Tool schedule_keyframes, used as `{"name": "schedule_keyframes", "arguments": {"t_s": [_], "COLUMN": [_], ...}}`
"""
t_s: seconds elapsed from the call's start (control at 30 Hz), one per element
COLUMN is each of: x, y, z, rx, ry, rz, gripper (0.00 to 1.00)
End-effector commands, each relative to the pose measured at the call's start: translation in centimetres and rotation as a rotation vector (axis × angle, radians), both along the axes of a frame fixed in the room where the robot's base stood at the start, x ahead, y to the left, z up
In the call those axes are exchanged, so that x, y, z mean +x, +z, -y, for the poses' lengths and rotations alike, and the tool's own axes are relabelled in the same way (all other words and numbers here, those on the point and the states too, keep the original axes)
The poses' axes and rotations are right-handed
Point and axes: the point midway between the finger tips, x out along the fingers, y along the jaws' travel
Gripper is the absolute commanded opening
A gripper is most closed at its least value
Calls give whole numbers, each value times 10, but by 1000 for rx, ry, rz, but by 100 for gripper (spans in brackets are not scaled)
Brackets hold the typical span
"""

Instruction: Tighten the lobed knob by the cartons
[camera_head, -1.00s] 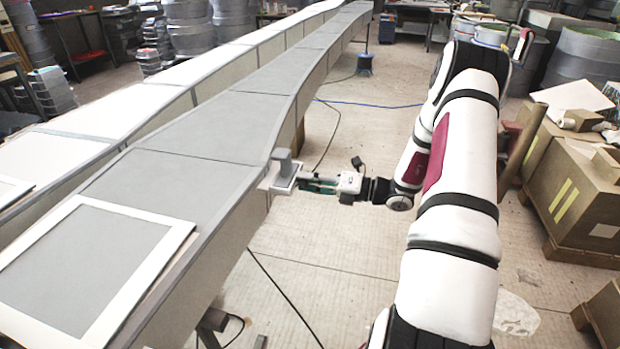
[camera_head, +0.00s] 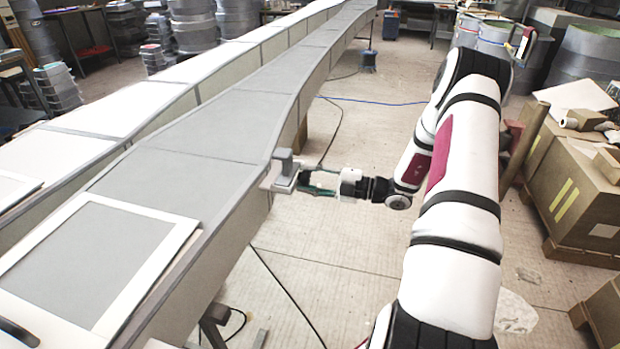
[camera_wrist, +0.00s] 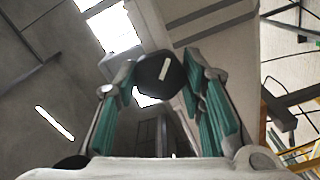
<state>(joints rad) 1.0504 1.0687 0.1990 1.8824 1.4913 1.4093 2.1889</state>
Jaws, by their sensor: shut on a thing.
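The lobed knob (camera_wrist: 160,76) is dark with a pale stripe on its face, and it shows at the centre of the wrist view. My gripper (camera_wrist: 162,88) has its teal-padded fingers on both sides of the knob and is shut on it. In the head view my gripper (camera_head: 308,180) reaches left to a grey bracket (camera_head: 284,166) on the side edge of the long mould (camera_head: 190,185). The knob is small there and mostly hidden by the fingers.
Cartons (camera_head: 580,195) stand on a pallet at the right, beyond my arm. A pale frame (camera_head: 150,215) lies on the near end of the mould. A blue cable (camera_head: 370,102) and dark cables cross the floor. The floor between mould and cartons is mostly clear.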

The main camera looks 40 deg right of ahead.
Motion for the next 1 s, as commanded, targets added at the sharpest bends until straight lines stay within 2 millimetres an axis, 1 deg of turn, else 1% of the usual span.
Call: {"name": "schedule_keyframes", "arguments": {"t_s": [0.03, 0.5, 0.7, 1.0], "x": [-2, -1, -1, -1], "y": [-2, -2, -1, -1], "z": [-1, 0, 0, 0], "rx": [33, 355, 445, 512], "ry": [1, 1, 1, 1], "rz": [-33, -283, -353, -404], "gripper": [9, 9, 9, 9]}}
